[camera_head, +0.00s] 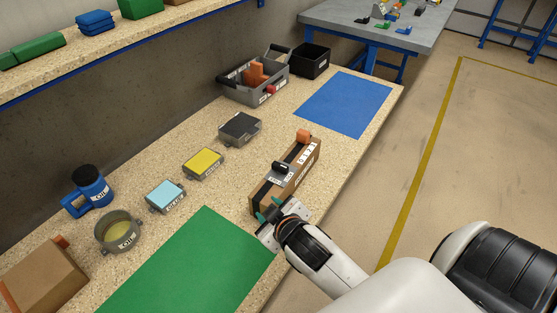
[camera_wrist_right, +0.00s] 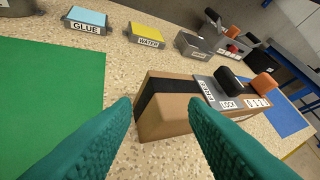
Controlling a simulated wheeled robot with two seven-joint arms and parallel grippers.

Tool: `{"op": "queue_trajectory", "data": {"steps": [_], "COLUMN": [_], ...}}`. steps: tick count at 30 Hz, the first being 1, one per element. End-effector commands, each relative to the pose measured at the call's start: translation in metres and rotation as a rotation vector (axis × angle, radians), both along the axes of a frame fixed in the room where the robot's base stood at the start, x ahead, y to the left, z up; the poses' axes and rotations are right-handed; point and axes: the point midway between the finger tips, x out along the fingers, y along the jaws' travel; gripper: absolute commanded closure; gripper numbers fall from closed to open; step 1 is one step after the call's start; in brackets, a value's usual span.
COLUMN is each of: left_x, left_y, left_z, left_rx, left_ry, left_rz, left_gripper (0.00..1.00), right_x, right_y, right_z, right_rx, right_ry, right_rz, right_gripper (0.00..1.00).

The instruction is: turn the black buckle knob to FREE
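A brown cardboard box (camera_head: 299,181) with a black strap stands near the front edge of the bench. The black buckle knob (camera_head: 281,168) sits on a grey plate on top of it. In the right wrist view the knob (camera_wrist_right: 229,78) stands upright beside white labels. One label reads LOCK (camera_wrist_right: 229,104); the other by the plate's left edge (camera_wrist_right: 206,90) is too tilted to read surely. An orange part (camera_wrist_right: 263,87) is beyond the knob. My right gripper (camera_head: 269,209) is open and empty at the box's near end, apart from the knob. My left gripper is not in view.
A green mat (camera_head: 190,270) lies left of the box and a blue mat (camera_head: 345,103) beyond it. Small GLUE (camera_head: 165,196) and WATER (camera_head: 203,163) containers, a grey lidded box (camera_head: 240,128) and a grey tote (camera_head: 252,88) line the bench's wall side.

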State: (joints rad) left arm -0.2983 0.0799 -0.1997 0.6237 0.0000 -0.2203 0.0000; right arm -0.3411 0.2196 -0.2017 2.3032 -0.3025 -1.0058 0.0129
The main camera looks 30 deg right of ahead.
Motion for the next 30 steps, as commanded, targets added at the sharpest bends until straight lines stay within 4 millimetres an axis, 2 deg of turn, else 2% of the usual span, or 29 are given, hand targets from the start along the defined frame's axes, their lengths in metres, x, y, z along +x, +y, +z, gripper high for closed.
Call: {"op": "queue_trajectory", "data": {"steps": [1, 5, 8, 9, 12, 15, 17, 19, 21, 23, 26, 29, 30], "left_x": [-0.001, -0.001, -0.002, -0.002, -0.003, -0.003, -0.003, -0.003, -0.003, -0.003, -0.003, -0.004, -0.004], "left_y": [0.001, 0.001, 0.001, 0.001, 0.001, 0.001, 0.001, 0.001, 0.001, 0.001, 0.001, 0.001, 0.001], "left_z": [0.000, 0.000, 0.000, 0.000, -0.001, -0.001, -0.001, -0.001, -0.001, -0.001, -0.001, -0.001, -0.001], "left_rx": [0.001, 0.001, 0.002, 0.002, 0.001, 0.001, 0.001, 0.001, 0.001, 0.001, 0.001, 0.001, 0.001], "left_ry": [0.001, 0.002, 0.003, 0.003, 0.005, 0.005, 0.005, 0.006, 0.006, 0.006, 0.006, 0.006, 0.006], "left_rz": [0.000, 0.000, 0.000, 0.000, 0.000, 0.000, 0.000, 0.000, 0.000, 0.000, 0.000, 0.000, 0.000], "left_gripper": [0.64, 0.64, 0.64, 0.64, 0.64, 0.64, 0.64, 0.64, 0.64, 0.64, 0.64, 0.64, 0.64], "right_x": [0.016, 0.056, 0.085, 0.093, 0.103, 0.099, 0.094, 0.088, 0.084, 0.083, 0.088, 0.099, 0.104], "right_y": [0.001, 0.010, 0.029, 0.041, 0.078, 0.118, 0.139, 0.159, 0.170, 0.170, 0.151, 0.106, 0.082], "right_z": [0.015, 0.064, 0.116, 0.139, 0.188, 0.215, 0.219, 0.214, 0.200, 0.183, 0.149, 0.121, 0.114], "right_rx": [-0.036, -0.153, -0.287, -0.354, -0.534, -0.726, -0.848, -0.994, -1.142, -1.264, -1.453, -1.602, -1.641], "right_ry": [-0.079, -0.326, -0.576, -0.687, -0.949, -1.162, -1.262, -1.345, -1.385, -1.382, -1.281, -1.052, -0.926], "right_rz": [0.025, 0.117, 0.238, 0.304, 0.499, 0.731, 0.887, 1.086, 1.302, 1.496, 1.836, 2.169, 2.294], "right_gripper": [0.60, 0.60, 0.60, 0.60, 0.60, 0.60, 0.60, 0.60, 0.60, 0.60, 0.60, 0.60, 0.60]}}
